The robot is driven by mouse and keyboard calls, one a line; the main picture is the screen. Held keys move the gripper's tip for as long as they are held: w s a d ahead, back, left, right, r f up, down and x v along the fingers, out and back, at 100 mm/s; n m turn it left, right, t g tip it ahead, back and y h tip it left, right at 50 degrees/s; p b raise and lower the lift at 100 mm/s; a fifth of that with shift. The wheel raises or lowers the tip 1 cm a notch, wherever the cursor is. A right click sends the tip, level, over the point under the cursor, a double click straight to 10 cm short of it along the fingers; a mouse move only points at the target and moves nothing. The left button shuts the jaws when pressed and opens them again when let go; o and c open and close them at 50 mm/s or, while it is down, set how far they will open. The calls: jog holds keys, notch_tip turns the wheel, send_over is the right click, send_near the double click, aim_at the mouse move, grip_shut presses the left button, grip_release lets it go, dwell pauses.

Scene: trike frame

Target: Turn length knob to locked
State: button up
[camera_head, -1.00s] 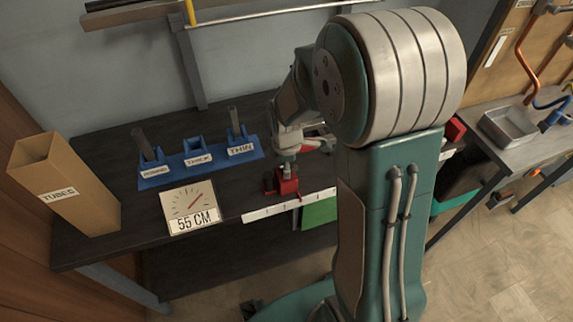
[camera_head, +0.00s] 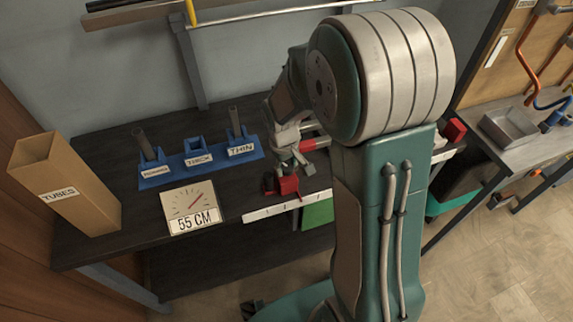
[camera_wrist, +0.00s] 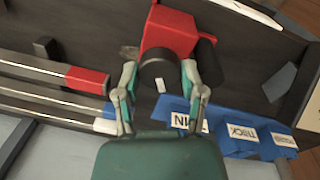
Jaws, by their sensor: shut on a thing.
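A red block (camera_head: 288,186) sits on the bench at the end of the white scale strip; it also shows in the wrist view (camera_wrist: 172,30). A dark round knob (camera_wrist: 155,68), taken as the length knob, projects from the block. My gripper (camera_wrist: 160,75) is shut on the knob, with one fingertip on each side; it also shows in the head view (camera_head: 297,162). A small white mark (camera_wrist: 160,86) shows between the fingers. A second dark cylinder (camera_wrist: 207,58) stands at the block's side. Whether the knob is locked cannot be read.
A dial board (camera_head: 192,207) reads 55 CM. A blue holder (camera_head: 200,165) with labelled sockets, including THICK and THIN, stands behind it. A TUBES box (camera_head: 65,185) stands at left. A green panel (camera_head: 318,212) hangs below the strip.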

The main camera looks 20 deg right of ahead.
jog(key=m, duration=0.5)
jog(key=shift+f+m, duration=0.1)
jog(key=shift+m, duration=0.2)
jog(key=m, duration=0.5)
jog(key=shift+m+g, duration=0.3)
jog(key=m, duration=1)
jog(key=shift+w+m+y, duration=0.1)
jog(key=shift+m+y, duration=0.3)
jog(key=o, duration=1.1)
jog(key=shift+o, duration=0.2)
jog(key=shift+w, duration=0.1)
